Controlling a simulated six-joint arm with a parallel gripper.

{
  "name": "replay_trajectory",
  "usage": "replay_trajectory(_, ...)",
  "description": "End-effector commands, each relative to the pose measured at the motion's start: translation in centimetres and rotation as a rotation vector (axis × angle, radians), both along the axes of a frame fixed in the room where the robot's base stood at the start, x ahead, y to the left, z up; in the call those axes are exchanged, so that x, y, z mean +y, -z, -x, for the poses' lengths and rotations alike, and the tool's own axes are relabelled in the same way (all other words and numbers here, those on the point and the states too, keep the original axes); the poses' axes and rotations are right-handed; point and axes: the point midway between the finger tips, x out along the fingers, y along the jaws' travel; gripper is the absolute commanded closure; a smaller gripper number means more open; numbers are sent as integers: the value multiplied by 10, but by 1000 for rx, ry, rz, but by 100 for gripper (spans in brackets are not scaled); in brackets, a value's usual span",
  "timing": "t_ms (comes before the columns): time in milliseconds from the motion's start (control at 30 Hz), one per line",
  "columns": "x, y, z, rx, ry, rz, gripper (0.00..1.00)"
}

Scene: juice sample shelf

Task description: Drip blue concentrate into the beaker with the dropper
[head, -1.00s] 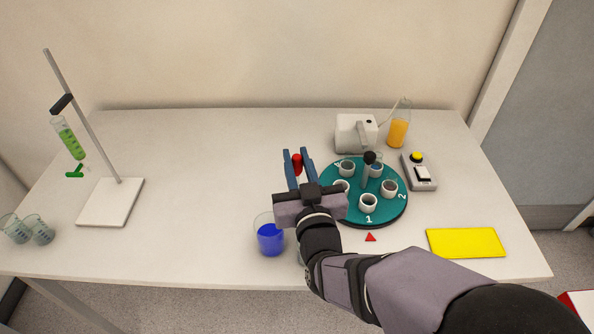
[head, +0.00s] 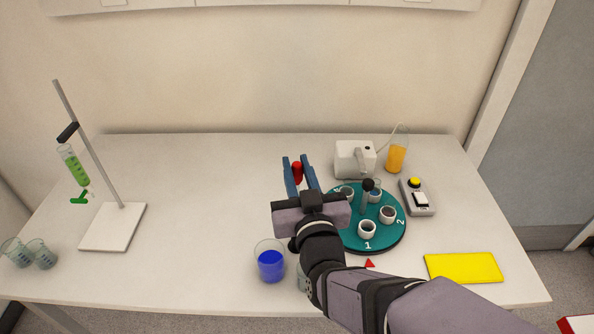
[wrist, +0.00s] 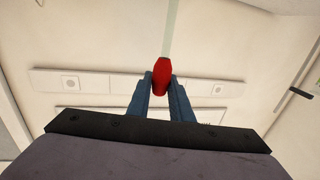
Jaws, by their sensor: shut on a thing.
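My gripper (head: 297,164) is shut on the red bulb (head: 297,174) of the dropper, above the middle of the table. The wrist view also shows the red bulb (wrist: 162,76) between the blue fingers, with a pale, see-through tube (wrist: 171,28) running from it toward the top edge. In the head view the tube cannot be made out. A glass with blue liquid (head: 271,266) stands near the front of the table, left of my wrist. Another clear glass (head: 302,281) beside it is mostly hidden by my arm, so its contents cannot be told.
A green turntable (head: 398,236) with several white cups stands right of my gripper, before a white device (head: 352,158) and an orange-filled flask (head: 396,158). A switch box (head: 417,197) and yellow mat (head: 464,268) are right. A stand (head: 112,228) with a green-filled tube and two beakers (head: 41,256) are left.

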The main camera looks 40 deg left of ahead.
Motion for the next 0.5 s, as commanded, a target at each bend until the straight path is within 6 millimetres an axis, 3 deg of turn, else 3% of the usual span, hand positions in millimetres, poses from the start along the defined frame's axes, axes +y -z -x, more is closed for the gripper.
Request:
replay_trajectory(300,0,-33,0,-1,0,-1,89)
replay_trajectory(500,0,-43,0,1,0,1,89)
